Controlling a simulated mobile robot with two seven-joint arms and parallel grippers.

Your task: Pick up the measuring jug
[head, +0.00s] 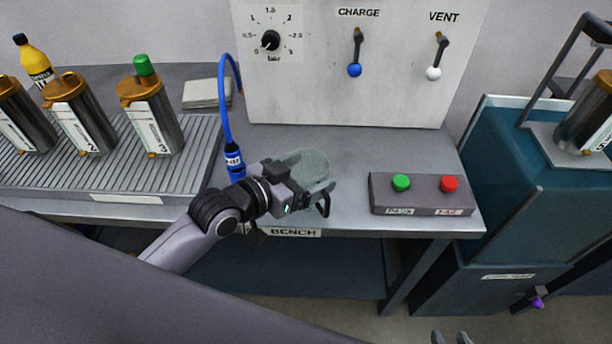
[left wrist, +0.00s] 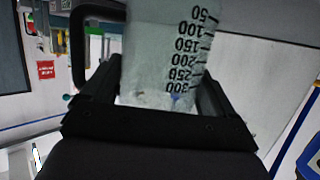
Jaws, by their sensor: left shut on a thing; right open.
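The measuring jug (head: 312,163) is a translucent vessel at the front middle of the bench. In the left wrist view the jug (left wrist: 150,55) shows black scale marks from 50 to 300, upside down in the picture. My left gripper (head: 310,192) is shut on the jug, with one finger on each side of it (left wrist: 158,100). The gripper hides part of the jug in the head view. I cannot tell whether its base touches the bench. My right gripper (head: 451,338) shows only its fingertips at the bottom edge, apart and empty.
A blue hose (head: 225,100) hangs just left of the jug. A button box (head: 422,208) stands to the right on the bench (head: 380,150). A panel (head: 400,90) with knob and levers rises behind. Metal canisters (head: 160,118) stand on a ribbed tray at left.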

